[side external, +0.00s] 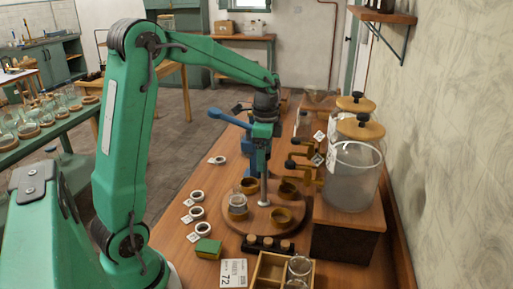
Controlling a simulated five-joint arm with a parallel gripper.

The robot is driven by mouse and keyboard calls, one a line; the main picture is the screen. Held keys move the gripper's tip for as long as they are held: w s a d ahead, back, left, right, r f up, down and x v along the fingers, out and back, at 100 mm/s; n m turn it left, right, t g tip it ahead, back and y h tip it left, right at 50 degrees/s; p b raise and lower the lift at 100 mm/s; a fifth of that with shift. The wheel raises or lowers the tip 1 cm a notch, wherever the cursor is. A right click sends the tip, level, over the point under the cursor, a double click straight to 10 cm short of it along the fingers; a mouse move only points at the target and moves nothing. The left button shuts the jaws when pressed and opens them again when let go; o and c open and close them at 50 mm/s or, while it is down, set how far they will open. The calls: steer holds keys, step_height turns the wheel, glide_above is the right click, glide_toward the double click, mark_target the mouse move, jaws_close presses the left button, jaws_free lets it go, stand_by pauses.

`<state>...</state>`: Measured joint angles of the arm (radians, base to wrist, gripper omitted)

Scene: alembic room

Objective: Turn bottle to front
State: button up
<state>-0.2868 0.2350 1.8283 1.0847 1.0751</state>
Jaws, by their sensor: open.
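A round wooden turntable (262,222) lies on the bench, with several brown ring-shaped holders on it, including a holder (281,218) at the near right. A small clear glass bottle (238,204) stands upright at the turntable's left side. My gripper (263,146) is above the turntable's middle, near a blue lever (228,119) and a silver upright rod (263,188). It is open and apart from the bottle. Its fingertips are hard to separate from the blue parts around them, so I cannot tell whether it touches them.
Large glass jars (352,180) with brass taps stand on a wooden block (345,240) at right. White rings (197,213) with tags lie left of the turntable. A green-yellow sponge (208,247), number card (233,272) and wooden box (268,268) with a glass are nearer.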

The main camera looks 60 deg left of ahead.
steer(key=shift+w+a+r, duration=0.1)
steer(key=shift+r, duration=0.75)
steer(key=shift+w+a+r, duration=0.1)
steer(key=shift+r, duration=0.7)
steer(key=shift+c, duration=0.3)
steer(key=shift+o, duration=1.2)
steer(key=shift+r, duration=0.6)
steer(key=shift+s+r, duration=0.1)
steer(key=shift+r, duration=1.25)
steer(key=shift+d+f, duration=0.1)
steer(key=shift+d, duration=0.05)
steer(key=shift+s+d+r, duration=0.3)
steer(key=shift+s+d, duration=0.2)
steer(key=s+d+n+t, duration=0.2)
steer(key=s+d+n, duration=0.1)
steer(key=s, duration=0.2)
steer(key=s+d+n+t, duration=0.1)
steer(key=s+d+n, duration=0.2)
steer(key=s, duration=0.3)
steer(key=s+d+n+t, duration=0.2)
steer(key=s+d+n, duration=0.1)
steer(key=s+d, duration=0.2)
steer(key=shift+s+f+t, duration=0.25)
steer(key=shift+s+t, duration=0.05)
steer(key=shift+s, duration=0.2)
